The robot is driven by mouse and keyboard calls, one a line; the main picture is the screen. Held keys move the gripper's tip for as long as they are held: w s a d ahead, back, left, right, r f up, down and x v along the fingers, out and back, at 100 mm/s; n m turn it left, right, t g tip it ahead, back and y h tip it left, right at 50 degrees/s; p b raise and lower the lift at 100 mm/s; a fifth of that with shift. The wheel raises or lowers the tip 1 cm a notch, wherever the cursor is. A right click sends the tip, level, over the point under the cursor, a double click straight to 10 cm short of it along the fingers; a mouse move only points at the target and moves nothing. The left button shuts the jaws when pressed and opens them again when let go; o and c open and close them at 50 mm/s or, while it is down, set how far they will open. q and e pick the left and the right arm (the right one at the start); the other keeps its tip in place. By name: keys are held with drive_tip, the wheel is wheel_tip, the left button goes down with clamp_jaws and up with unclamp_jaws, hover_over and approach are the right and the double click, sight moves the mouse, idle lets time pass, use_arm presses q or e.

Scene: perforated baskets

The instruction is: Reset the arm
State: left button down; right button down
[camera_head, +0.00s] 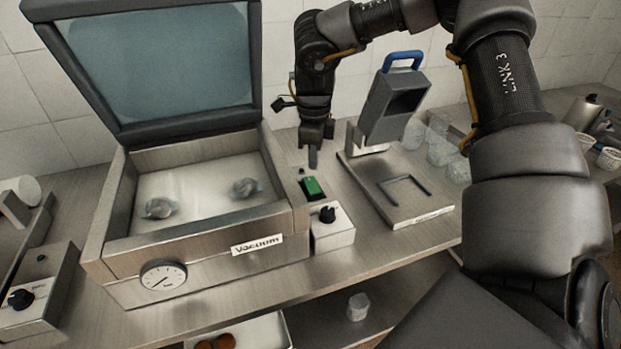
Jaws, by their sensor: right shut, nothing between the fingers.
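My right arm comes in from the right, arches over the bench and hangs down at the back. Its right gripper (313,152) points down, shut and empty, just behind a green switch (313,187) beside the vacuum machine. Whether the fingertips touch the bench or the switch housing, I cannot tell. My left gripper is not in view.
The vacuum machine (205,257) stands at left with its lid (160,65) raised and two wrapped lumps inside. A stand with a blue handle (403,59) is right of the gripper. A control box (38,295) is far left.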

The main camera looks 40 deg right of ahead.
drive_tip(key=shift+r, duration=0.3)
